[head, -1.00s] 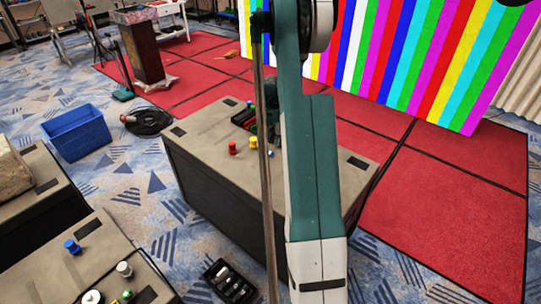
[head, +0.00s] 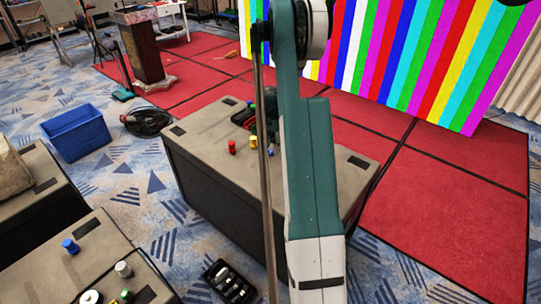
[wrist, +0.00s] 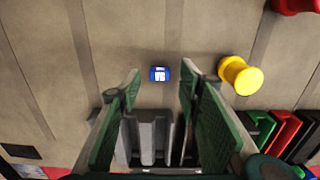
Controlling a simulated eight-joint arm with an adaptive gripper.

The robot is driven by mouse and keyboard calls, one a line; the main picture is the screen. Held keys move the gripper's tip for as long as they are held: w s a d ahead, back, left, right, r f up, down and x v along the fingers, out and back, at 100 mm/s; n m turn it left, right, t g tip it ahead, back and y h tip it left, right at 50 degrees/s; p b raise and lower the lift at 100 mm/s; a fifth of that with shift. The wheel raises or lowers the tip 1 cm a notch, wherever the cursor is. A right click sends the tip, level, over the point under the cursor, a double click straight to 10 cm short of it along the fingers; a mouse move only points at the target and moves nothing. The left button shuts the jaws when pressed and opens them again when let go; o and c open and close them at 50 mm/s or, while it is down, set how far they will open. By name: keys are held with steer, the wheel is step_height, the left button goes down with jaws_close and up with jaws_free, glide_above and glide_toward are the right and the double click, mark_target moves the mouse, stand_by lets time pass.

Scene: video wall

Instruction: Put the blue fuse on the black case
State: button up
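A small blue fuse with a white marking (wrist: 160,74) lies on a grey-brown case top in the wrist view. My gripper (wrist: 160,90) is open and empty. Its two green-padded fingers stand apart, left and right of the fuse in the picture, with the fuse just past the tips; I cannot tell the height gap. In the head view my arm hides most of my gripper. The large dark case (head: 215,207) with black sides and a grey-brown top stands below it.
A yellow spool-like piece (wrist: 240,75) stands right of my fingers, with a red piece (wrist: 297,5) beyond. A black holder with coloured slots (wrist: 290,130) is at lower right. Another case (head: 80,270) at lower left carries a blue piece (head: 70,246). A blue bin (head: 77,133) stands on the floor.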

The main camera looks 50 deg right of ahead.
steer(key=shift+f, duration=0.55)
steer(key=c, duration=0.7)
